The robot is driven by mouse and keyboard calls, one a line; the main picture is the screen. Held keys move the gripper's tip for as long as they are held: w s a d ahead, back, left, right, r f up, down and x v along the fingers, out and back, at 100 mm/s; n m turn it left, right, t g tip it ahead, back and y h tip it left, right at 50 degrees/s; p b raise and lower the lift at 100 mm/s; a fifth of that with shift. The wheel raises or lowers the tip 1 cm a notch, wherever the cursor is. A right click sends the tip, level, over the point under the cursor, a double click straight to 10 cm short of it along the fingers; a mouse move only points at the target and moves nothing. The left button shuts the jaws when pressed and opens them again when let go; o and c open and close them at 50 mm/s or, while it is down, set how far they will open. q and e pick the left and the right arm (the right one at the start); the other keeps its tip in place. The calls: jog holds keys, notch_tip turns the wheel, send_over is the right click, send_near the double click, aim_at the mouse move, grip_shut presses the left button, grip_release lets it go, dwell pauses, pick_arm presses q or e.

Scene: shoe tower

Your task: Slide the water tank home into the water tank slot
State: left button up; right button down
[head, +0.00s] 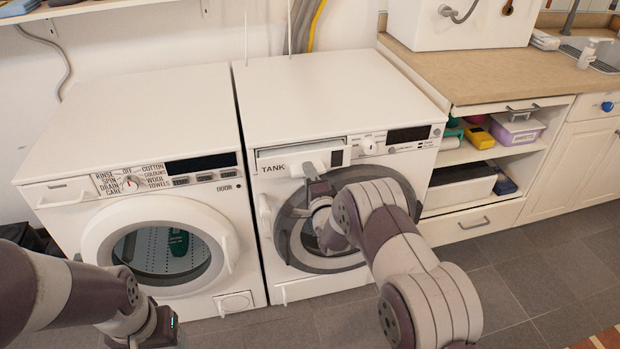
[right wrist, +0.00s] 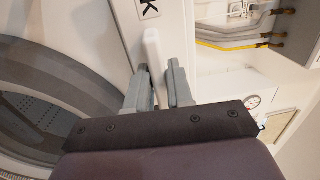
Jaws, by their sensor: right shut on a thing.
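The water tank (head: 287,166) is in the upper left of the right-hand machine, with TANK on its white front. Its front looks slightly proud of the panel around the water tank slot (head: 262,153); how deep it sits I cannot tell. My right gripper (head: 313,176) is at the tank's front, shut on its white handle. In the right wrist view the two grey fingers of my right gripper (right wrist: 158,88) stand on either side of the white handle (right wrist: 153,55). My left gripper (head: 145,336) is low at the bottom left, away from the tank; its fingertips are not clear.
The left-hand machine (head: 140,100) with a round glass door (head: 160,248) stands beside this one. My right forearm crosses in front of the right-hand machine's round door (head: 290,235). Open shelves (head: 480,155) and a counter (head: 490,75) are at the right. Grey floor (head: 530,260) is clear there.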

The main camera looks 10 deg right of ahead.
jog(key=shift+w+a+b, duration=0.1)
jog(key=shift+w+b, duration=1.3)
jog(key=shift+w, duration=0.35)
jog(key=c, duration=0.9)
grip_release()
jog(key=shift+r, duration=0.1)
jog(key=shift+s, duration=0.15)
jog(key=s, duration=0.4)
jog(key=s+p, duration=0.1)
jog(key=s, duration=0.3)
jog(key=s+f, duration=0.1)
jog(key=s, duration=0.3)
jog(key=shift+s+d+p, duration=0.2)
jog(key=shift+d+p, duration=0.15)
jog(key=shift+d, duration=0.05)
